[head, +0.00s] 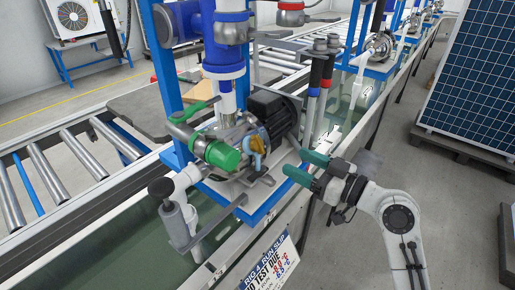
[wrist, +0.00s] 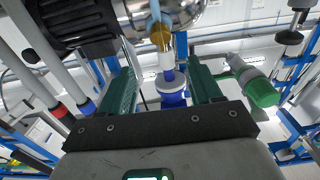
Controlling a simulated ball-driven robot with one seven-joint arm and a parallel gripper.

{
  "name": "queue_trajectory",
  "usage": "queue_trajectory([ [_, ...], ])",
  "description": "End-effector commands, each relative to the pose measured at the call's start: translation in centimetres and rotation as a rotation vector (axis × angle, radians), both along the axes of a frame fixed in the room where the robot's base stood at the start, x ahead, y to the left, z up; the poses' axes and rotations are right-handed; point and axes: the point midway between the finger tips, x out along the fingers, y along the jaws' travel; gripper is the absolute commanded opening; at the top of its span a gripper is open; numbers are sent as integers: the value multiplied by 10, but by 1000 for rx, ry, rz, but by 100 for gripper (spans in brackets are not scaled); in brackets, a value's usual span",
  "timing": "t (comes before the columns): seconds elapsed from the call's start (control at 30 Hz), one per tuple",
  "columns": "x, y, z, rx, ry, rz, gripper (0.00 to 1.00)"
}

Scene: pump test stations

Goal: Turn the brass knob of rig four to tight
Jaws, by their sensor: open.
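The brass knob (head: 257,145) sits on the pump of the near rig, beside a green cap (head: 222,156) and in front of the dark motor (head: 273,112). In the wrist view the brass knob (wrist: 160,36) shows ahead, between and beyond the finger lines, with a pale blue part across it. My gripper (head: 295,161) is open and empty, to the right of the knob and apart from it. Its two green fingers also show in the wrist view (wrist: 160,60). The knob's tight mark cannot be made out.
A sign (head: 270,264) reading "RIG 4 RUN SLIP" hangs on the rig's front edge. Blue posts (head: 165,75) and red- and blue-banded handles (head: 314,88) stand close around the pump. A roller conveyor (head: 60,170) lies left. The floor at right is clear up to a solar panel (head: 480,80).

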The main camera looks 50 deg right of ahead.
Motion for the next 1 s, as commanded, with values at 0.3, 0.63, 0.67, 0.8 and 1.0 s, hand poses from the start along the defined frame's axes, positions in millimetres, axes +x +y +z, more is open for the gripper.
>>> queue_trajectory([
  [0.3, 51, 4, 3, 3, 0, 6, 64],
  [0.63, 97, 4, 1, 2, 3, 3, 64],
  [0.67, 99, 4, 1, 2, 3, 3, 64],
  [0.8, 104, 5, 0, 2, 4, 3, 64],
  [1.0, 105, 5, 0, 1, 5, 3, 64],
])
